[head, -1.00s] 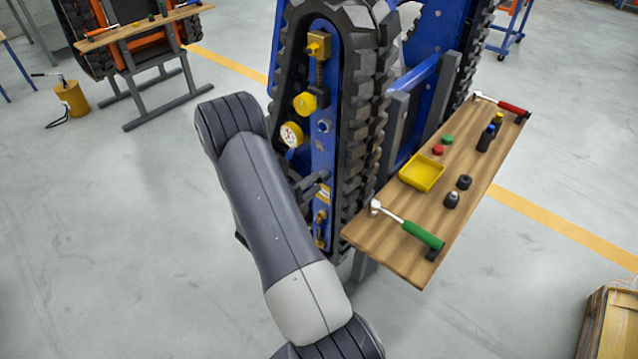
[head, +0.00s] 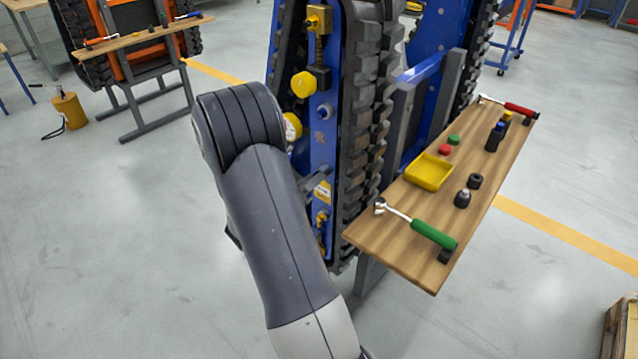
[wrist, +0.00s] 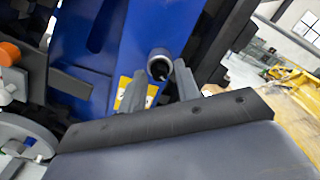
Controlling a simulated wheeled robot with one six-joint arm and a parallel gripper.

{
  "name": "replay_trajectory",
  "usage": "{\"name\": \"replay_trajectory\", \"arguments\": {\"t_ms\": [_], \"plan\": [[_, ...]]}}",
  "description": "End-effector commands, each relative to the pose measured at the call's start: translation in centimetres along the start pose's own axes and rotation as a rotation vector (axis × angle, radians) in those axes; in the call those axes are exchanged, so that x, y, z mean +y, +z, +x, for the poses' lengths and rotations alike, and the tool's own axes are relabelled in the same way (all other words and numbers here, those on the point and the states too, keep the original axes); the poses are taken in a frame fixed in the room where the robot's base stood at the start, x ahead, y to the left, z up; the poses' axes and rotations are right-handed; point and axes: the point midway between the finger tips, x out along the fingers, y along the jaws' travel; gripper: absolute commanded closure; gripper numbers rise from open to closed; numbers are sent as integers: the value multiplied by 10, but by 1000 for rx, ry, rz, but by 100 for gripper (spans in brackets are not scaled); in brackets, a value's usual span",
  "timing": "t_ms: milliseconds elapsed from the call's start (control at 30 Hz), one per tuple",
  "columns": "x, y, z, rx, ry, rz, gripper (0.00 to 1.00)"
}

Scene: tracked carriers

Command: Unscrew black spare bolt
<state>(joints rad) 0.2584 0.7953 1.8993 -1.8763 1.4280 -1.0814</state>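My gripper (wrist: 158,92) is open in the wrist view, its two grey fingers apart and pointing at a round grey fitting (wrist: 159,56) on the blue frame. The fitting has a dark round opening and lies just beyond the fingertips; I cannot tell whether they touch it. In the head view my arm hides the gripper. A black piece with a pale tip (head: 462,198) and a black ring-like piece (head: 475,181) stand on the wooden board (head: 405,262). I cannot tell which black part is the spare bolt.
The blue track frame (head: 323,150) carries yellow knobs (head: 303,84), a gauge (head: 292,127) and a yellow label (head: 322,192). The board also holds a yellow tray (head: 429,172), a green-handled ratchet (head: 434,234) and a red-handled one (head: 520,110).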

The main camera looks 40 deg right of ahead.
Motion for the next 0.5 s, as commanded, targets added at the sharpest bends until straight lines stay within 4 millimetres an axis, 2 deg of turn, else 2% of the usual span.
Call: {"name": "replay_trajectory", "arguments": {"t_ms": [33,500], "plan": [[4,-6,0,-1,-1,60,69],[3,-4,0,-1,0,541,69]]}}
